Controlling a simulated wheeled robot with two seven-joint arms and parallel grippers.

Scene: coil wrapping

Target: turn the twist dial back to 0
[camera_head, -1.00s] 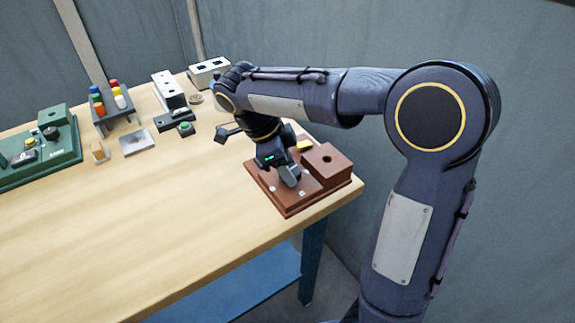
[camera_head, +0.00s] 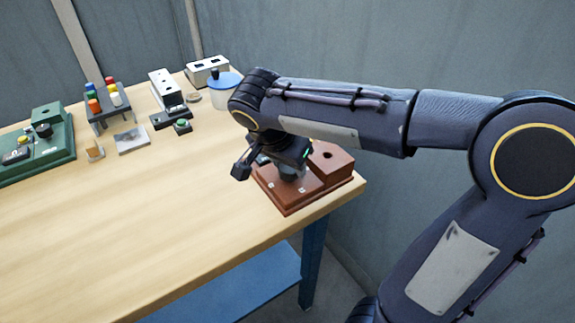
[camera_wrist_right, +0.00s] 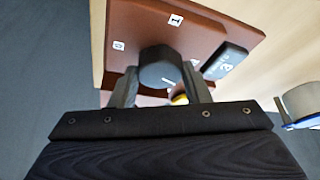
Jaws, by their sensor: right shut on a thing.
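The twist dial (camera_wrist_right: 158,68) is a dark round knob on a reddish-brown box (camera_head: 334,166) at the table's right corner. Small white labels reading 0 (camera_wrist_right: 118,45) and 1 (camera_wrist_right: 175,19) sit on the box near the dial. My right gripper (camera_head: 291,174) is over the box, pointing down. In the right wrist view its two grey fingers are on either side of the dial, shut on it. The head view hides most of the dial behind the gripper. My left gripper is not in view.
A black label plate (camera_wrist_right: 225,60) and a partly hidden yellow piece (camera_wrist_right: 180,99) are on the box. A blue-lidded pot (camera_head: 223,88), white blocks, a rack of colored pegs (camera_head: 108,100) and a green station (camera_head: 45,150) stand farther left. The table's front middle is clear.

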